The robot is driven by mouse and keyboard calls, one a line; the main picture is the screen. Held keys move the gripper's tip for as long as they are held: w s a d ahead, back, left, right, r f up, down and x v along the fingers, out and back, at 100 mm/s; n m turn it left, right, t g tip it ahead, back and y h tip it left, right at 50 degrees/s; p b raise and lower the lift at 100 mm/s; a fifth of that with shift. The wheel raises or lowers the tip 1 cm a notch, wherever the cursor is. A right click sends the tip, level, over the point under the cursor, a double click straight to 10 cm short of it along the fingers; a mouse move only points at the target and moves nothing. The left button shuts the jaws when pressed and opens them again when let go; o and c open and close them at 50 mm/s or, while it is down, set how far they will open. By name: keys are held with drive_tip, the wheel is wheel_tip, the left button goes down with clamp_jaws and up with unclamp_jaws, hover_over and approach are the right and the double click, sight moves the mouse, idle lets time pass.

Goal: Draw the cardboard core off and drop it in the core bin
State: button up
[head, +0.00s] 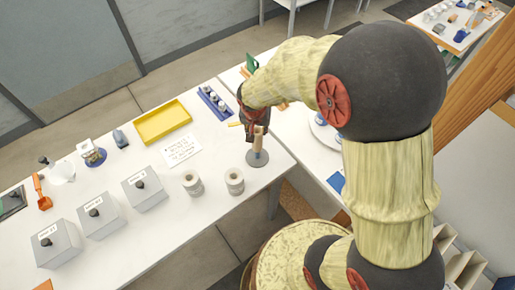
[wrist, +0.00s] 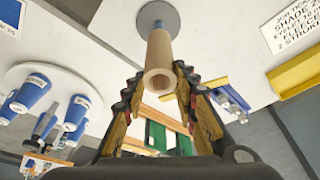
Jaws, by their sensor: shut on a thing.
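The cardboard core (head: 258,139) is a tan tube standing upright over a round grey-based stand (head: 257,159) near the table's right corner. My gripper (head: 254,127) is at the tube's upper part. In the wrist view the core (wrist: 159,62) lies between my fingertips (wrist: 159,78), which are shut on its near end. Its hollow open end faces the camera. How far the post reaches inside the tube is hidden. I cannot identify the core bin for certain.
Two pale rolls (head: 234,181) stand left of the stand. Several grey boxes with dark knobs (head: 149,188) line the table's front. A yellow tray (head: 162,122), a printed card (head: 182,149) and a blue rack (head: 214,102) lie behind. A round white plate with blue cups (wrist: 50,80) is nearby.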

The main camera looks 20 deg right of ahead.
wheel_tip(320, 180, up, 7)
drive_tip(key=p, duration=0.4)
idle(1.3)
idle(0.3)
